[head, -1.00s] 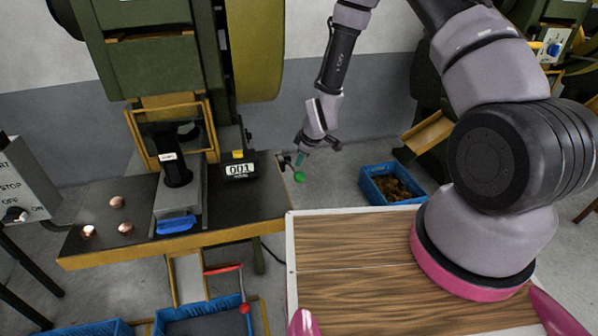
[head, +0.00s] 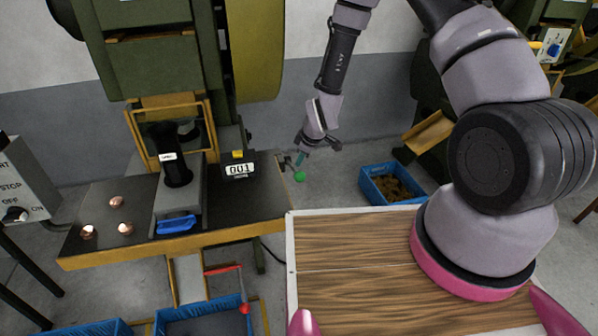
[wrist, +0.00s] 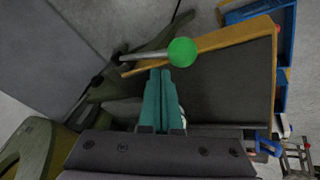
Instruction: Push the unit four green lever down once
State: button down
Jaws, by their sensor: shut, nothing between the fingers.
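The green ball (head: 299,177) of the lever sits low beside the right end of the press table. In the wrist view the green ball (wrist: 182,52) is on the end of a thin metal rod (wrist: 143,56) that runs to the left. My gripper (head: 300,160) is just above the ball in the head view, pointing down. In the wrist view my gripper (wrist: 165,72) has its two teal fingers shut together, empty, with the tips close below the ball. Whether they touch it I cannot tell.
The dark press table (head: 90,230) with a yellow edge holds copper pieces (head: 117,202) and a counter (head: 239,170) reading 001. A red-handled lever (head: 225,269) is below. A blue crate (head: 380,198) stands on the floor to the right. My wooden top is in front.

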aim_at(303, 175)
jog(key=shift+f, duration=0.1)
jog(key=shift+s+f, duration=0.15)
jog(key=shift+f, duration=0.15)
jog(key=shift+s+d+f, duration=0.1)
jog(key=shift+s+f, duration=0.2)
jog(key=shift+f, duration=0.5)
jog(key=shift+s+d+f, duration=0.1)
jog(key=shift+s+f, duration=0.2)
jog(key=shift+f, duration=0.45)
jog(key=shift+s+d+f, duration=0.1)
jog(key=shift+s+f, duration=0.2)
jog(key=shift+f, duration=0.5)
dwell(2.2)
dwell(0.4)
jog(key=shift+w+a+r, duration=0.1)
jog(key=shift+w+r, duration=0.25)
jog(key=shift+r, duration=0.6)
jog(key=shift+w+a+r, duration=0.1)
jog(key=shift+w+r, duration=0.25)
jog(key=shift+r, duration=0.55)
jog(key=shift+w+a+r, duration=0.1)
jog(key=shift+w+r, duration=0.25)
jog(key=shift+r, duration=0.6)
